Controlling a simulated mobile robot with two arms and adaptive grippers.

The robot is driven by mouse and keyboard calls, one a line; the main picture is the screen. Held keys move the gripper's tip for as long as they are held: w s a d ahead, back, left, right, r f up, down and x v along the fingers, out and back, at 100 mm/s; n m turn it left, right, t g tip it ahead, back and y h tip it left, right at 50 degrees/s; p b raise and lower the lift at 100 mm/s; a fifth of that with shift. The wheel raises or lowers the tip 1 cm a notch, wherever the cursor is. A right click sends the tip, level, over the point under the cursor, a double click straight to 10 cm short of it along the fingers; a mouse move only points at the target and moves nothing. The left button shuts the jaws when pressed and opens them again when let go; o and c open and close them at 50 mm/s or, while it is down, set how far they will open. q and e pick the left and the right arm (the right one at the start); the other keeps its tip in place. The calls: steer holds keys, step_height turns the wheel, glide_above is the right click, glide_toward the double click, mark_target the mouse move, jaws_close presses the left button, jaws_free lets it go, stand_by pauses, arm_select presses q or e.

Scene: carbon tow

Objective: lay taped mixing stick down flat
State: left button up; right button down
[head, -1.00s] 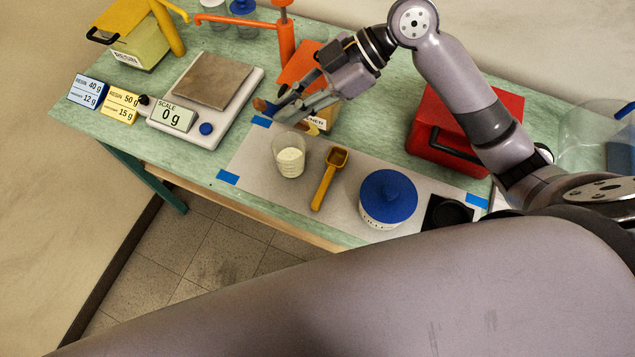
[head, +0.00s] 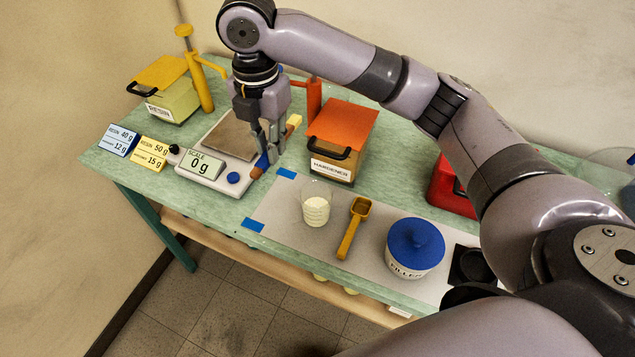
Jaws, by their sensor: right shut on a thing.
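My right gripper (head: 268,150) points down beside the right edge of the scale. It is shut on the taped mixing stick, which slants between the fingers. The stick's pale yellow end (head: 294,122) sticks out at the upper right. Its blue tape (head: 262,161) and brown tip (head: 256,173) show at the lower left. The fingers hide the stick's middle. The brown tip is close to the scale's front right corner in the picture; I cannot tell whether it touches anything. My left gripper is not in view.
The scale (head: 209,183) stands left of the gripper, the hardener box (head: 333,172) right. The grey mat (head: 283,213) holds a clear cup (head: 316,207), an orange scoop (head: 354,228) and a blue-lidded filler tub (head: 415,247). Bare green tabletop (head: 220,205) lies in front of the scale.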

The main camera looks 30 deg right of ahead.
steer(key=p, duration=0.1)
glide_above(280, 212)
step_height(280, 212, down, 14)
steer(key=shift+r, duration=0.1)
steer(key=shift+f+p, duration=0.35)
steer(key=shift+f, duration=2.2)
steer(key=c, duration=1.6)
jaws_free()
steer(key=shift+f, duration=0.1)
step_height(280, 212, up, 12)
steer(key=shift+r+b, duration=0.15)
steer(key=shift+b, duration=0.7)
